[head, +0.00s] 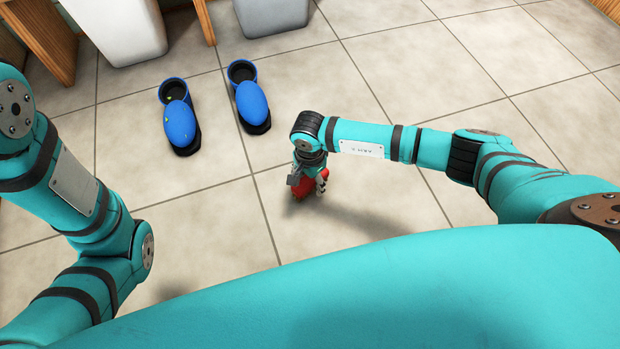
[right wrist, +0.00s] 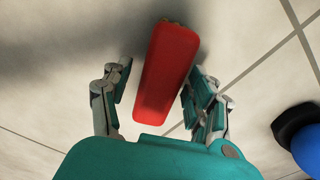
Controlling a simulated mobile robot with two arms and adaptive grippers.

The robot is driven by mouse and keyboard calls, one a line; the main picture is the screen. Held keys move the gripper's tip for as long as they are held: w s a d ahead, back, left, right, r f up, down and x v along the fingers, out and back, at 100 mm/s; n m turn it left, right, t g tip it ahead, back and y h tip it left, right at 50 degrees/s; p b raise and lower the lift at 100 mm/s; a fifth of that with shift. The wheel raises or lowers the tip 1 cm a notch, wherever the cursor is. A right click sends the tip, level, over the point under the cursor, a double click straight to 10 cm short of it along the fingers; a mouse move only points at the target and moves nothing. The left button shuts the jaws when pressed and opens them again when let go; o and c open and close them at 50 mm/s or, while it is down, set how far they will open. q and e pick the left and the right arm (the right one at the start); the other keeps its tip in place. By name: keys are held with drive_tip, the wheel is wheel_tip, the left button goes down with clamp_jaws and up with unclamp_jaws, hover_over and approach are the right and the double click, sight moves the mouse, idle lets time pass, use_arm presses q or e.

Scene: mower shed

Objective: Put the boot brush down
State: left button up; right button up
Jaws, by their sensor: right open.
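The boot brush is a red, long block (right wrist: 168,75) with a thin tan strip at its far end. In the right wrist view it lies between the two fingers of my right gripper (right wrist: 159,88), with narrow gaps beside it. The gripper is open around the brush. In the head view the red brush (head: 301,189) shows partly under my right gripper (head: 308,184), low over the tiled floor. I cannot tell whether the brush touches the floor. My left arm shows at the left, but its gripper is out of view.
Two blue boots with dark soles, a left one (head: 180,122) and a right one (head: 251,104), rest on the floor (head: 400,80).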

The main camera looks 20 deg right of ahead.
wheel_tip(320, 180, up, 11)
drive_tip(key=p, duration=0.6)
drive_tip(key=shift+f, duration=0.2)
drive_tip(key=shift+r+p, duration=0.3)
drive_tip(key=shift+r, duration=0.3)
